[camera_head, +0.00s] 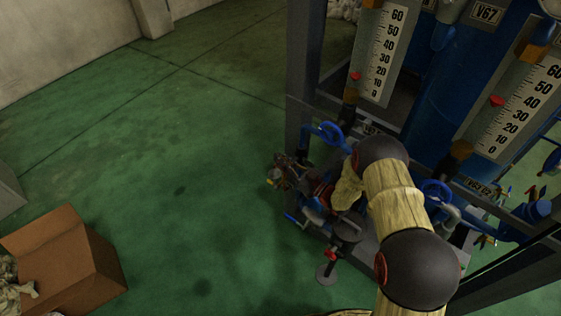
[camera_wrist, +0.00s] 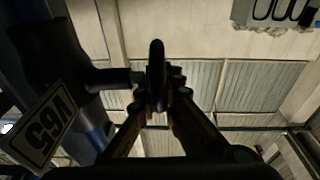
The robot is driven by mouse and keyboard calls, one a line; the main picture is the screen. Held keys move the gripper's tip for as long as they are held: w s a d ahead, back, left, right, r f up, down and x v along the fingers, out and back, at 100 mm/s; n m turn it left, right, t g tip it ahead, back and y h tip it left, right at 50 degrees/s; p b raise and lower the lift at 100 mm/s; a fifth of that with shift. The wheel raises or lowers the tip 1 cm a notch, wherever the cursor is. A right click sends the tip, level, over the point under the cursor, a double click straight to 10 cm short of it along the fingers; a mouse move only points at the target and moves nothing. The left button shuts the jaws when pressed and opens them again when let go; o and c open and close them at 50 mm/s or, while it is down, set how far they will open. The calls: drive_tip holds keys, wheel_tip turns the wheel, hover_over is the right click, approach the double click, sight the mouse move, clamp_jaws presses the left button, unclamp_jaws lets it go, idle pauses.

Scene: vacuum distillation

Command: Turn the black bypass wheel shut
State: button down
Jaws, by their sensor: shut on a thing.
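The black wheel (camera_wrist: 157,58) shows nearly edge-on in the middle of the wrist view, as a narrow dark upright shape. A dark stem runs from beside it left to a blue pipe. My gripper (camera_wrist: 157,95) is shut on the wheel, with one finger on each side of its lower part. The fingers hide part of the rim. In the head view, my arm covers much of the area around the gripper, and I cannot make out the black wheel clearly there. How far the wheel is turned cannot be told.
Blue handwheels (camera_head: 328,134) and (camera_head: 437,193) stand close to my arm. Scaled gauges (camera_head: 382,55) and (camera_head: 517,108) rise on the grey-framed rig. A V65 plate (camera_wrist: 45,124) is at left in the wrist view. A cardboard box (camera_head: 70,262) sits lower left; green floor between is clear.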

idle(0.3)
drive_tip(key=c, duration=2)
unclamp_jaws()
drive_tip(key=shift+d, duration=0.1)
drive_tip(key=shift+c, duration=0.2)
drive_tip(key=shift+o, duration=0.6)
wheel_tip(320, 180, up, 10)
